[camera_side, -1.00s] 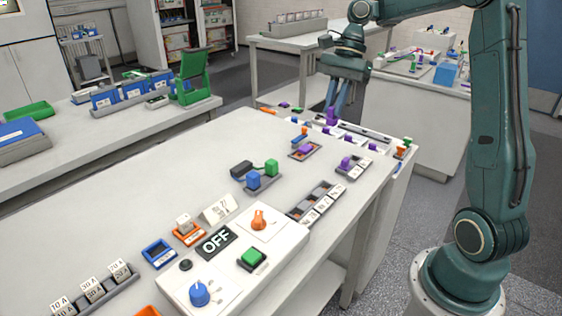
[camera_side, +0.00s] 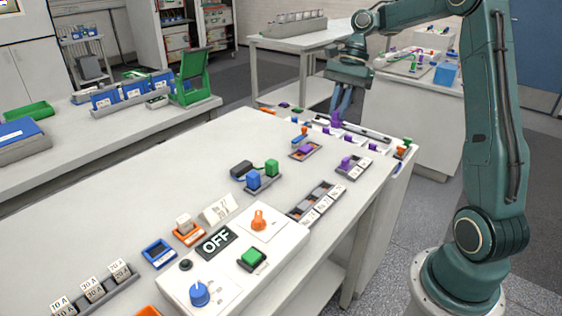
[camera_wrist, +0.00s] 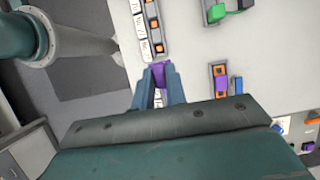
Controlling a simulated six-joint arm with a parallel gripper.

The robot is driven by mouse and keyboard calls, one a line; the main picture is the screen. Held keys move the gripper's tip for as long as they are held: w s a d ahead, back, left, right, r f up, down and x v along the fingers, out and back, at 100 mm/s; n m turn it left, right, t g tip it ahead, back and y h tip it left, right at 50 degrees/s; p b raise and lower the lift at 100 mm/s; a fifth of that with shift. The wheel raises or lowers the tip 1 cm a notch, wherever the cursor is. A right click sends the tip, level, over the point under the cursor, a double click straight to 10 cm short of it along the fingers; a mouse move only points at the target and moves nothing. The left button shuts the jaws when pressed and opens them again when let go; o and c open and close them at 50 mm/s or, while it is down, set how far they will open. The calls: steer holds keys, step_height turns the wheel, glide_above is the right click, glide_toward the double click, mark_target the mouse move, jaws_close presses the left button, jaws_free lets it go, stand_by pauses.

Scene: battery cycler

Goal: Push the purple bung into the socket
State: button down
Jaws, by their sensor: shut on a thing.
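My gripper (camera_side: 341,117) points down over the far end of the bench, its two blue-grey fingers close together. It is shut on the purple bung (camera_side: 337,123), whose lower part shows beneath the fingertips. In the wrist view, purple (camera_wrist: 159,73) shows between the fingertips (camera_wrist: 158,78). I cannot tell whether the bung's bottom is clear of the things behind it. Orange-lined square sockets (camera_wrist: 152,22) in a dark strip show ahead of the fingers. I cannot tell which socket is meant for the bung.
A short labelled strip (camera_side: 355,170) holds another purple piece (camera_side: 347,162). A small tray with a purple block (camera_side: 305,150) stands to its left. Green and blue connectors (camera_side: 262,178) and the OFF control box (camera_side: 230,262) are nearer.

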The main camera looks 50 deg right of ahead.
steer(key=s+d+f, duration=0.1)
steer(key=d+f, duration=0.9)
steer(key=d, duration=0.3)
steer(key=shift+f, duration=0.1)
steer(key=shift+f, duration=3.25)
steer(key=shift+f, duration=0.2)
steer(key=c, duration=1.3)
jaws_free()
steer(key=shift+c, duration=0.2)
steer(key=v, duration=0.7)
steer(key=shift+r, duration=0.15)
